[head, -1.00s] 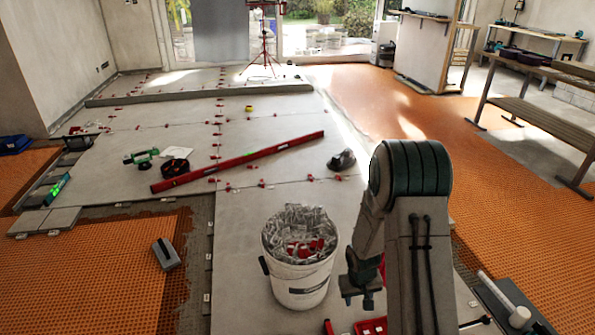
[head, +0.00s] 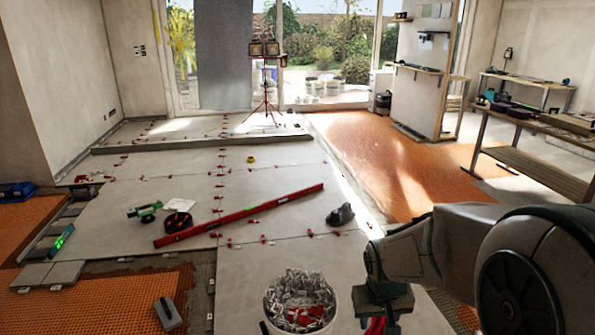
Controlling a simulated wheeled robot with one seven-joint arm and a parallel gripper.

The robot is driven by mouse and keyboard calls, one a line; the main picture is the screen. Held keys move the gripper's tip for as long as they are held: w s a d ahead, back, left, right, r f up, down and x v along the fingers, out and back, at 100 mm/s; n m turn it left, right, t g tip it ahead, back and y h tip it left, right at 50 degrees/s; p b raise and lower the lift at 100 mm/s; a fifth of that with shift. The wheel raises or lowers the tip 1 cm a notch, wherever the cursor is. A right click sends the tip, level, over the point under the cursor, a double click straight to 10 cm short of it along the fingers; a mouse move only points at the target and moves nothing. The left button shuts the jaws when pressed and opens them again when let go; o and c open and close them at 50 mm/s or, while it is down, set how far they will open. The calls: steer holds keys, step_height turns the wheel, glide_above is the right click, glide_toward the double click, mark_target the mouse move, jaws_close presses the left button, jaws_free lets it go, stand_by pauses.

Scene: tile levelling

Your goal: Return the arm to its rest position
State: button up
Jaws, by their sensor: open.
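My arm reaches in from the lower right of the head view, with its large dark joint close to the camera. My gripper (head: 380,318) hangs downward at the bottom of the view, to the right of a white bucket (head: 331,322). The gripper is open, and its fingertips are partly cut off by the lower edge. Something red shows just below and between its fingers; I cannot tell what it is. The bucket is filled with clear clips and some red pieces, and its lower part is out of view.
A long red level (head: 240,216) lies across the grey tiles, with red clips along the joints. A dark rounded tool (head: 340,215) sits on the tiles beyond my gripper. A trowel-like grey block (head: 167,314) lies on the orange mat. Benches (head: 535,165) stand at the right.

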steer(key=s+a+r+p, duration=0.1)
steer(key=s+r+p, duration=0.3)
steer(key=r, duration=0.5)
steer(key=s+a+r+y+p, duration=0.1)
steer(key=s+r+p, duration=0.3)
steer(key=s+r, duration=0.4)
steer(key=shift+r+t+p, duration=0.3)
steer(key=shift+r, duration=0.05)
steer(key=shift+w, duration=0.1)
stand_by(1.4)
steer(key=shift+c, duration=1)
